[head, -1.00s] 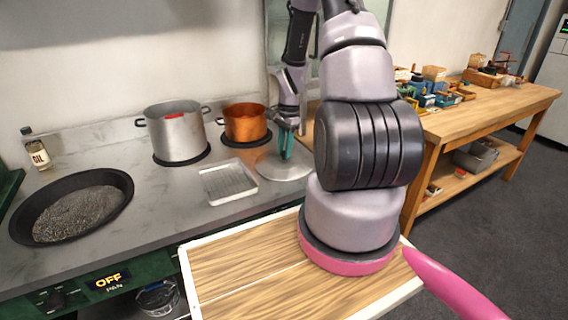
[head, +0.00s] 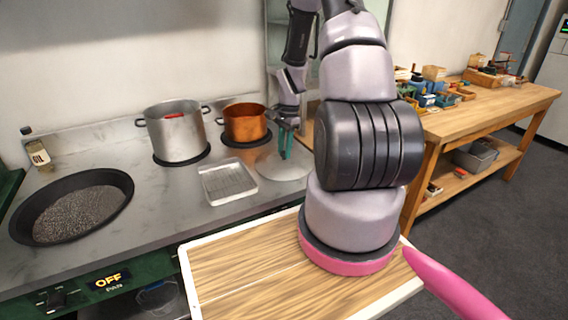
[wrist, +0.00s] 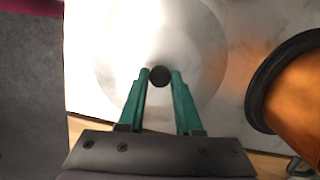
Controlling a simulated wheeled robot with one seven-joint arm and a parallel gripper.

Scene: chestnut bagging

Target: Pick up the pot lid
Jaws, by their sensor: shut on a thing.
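The pot lid (head: 271,169) is a pale, shiny round disc at the right end of the steel counter, in front of the copper pot. It also shows in the wrist view (wrist: 115,50), where its dark round knob (wrist: 160,76) sits between my green fingertips. My gripper (head: 286,157) points down over the lid's middle and is shut on the knob; the wrist view shows the same gripper (wrist: 161,74) from above. Whether the lid still touches the counter is hard to tell.
The copper pot (head: 245,124) stands close behind the lid, and a steel pot (head: 178,138) is further left. A dark pan (head: 118,205) with grains is at far left. A wooden board (head: 245,265) is in front.

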